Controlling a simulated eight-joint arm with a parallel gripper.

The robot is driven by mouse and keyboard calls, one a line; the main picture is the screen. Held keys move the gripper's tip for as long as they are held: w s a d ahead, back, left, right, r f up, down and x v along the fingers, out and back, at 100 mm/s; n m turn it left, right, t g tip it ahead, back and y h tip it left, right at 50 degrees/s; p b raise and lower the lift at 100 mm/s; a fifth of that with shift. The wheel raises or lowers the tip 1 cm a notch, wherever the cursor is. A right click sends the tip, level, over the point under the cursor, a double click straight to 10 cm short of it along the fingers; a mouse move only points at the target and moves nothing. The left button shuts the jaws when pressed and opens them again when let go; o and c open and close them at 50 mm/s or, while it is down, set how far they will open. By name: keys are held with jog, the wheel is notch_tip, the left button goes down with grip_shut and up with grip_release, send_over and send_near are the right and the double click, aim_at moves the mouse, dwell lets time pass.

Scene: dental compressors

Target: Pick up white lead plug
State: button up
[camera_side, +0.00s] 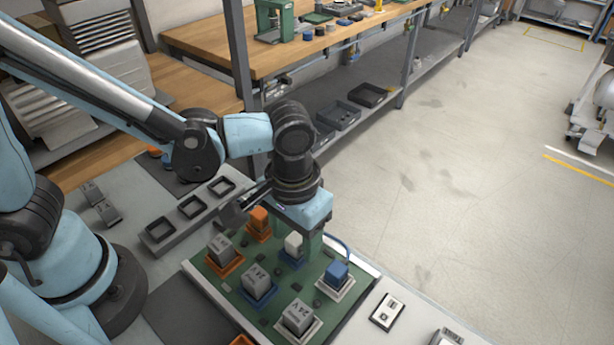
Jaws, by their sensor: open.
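The white lead plug (293,243) stands upright on a blue base (291,259) at the back of the green board (262,301). My gripper (298,232) points down directly over the back of the board, close to the white plug. It is open and empty. One greenish finger shows just right of the plug; the other finger is largely hidden, so I cannot tell whether the jaws straddle the plug.
An orange plug (259,219) is close on the left and a blue plug (336,273) is to the right. Grey 24 V blocks (257,281) stand in front. A grey rail with square sockets (191,207) lies left of the board. A small white switch plate (387,311) lies to the right.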

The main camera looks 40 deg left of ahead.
jog(key=shift+f, duration=0.2)
jog(key=shift+c, duration=0.4)
grip_shut()
jog(key=shift+r, duration=0.1)
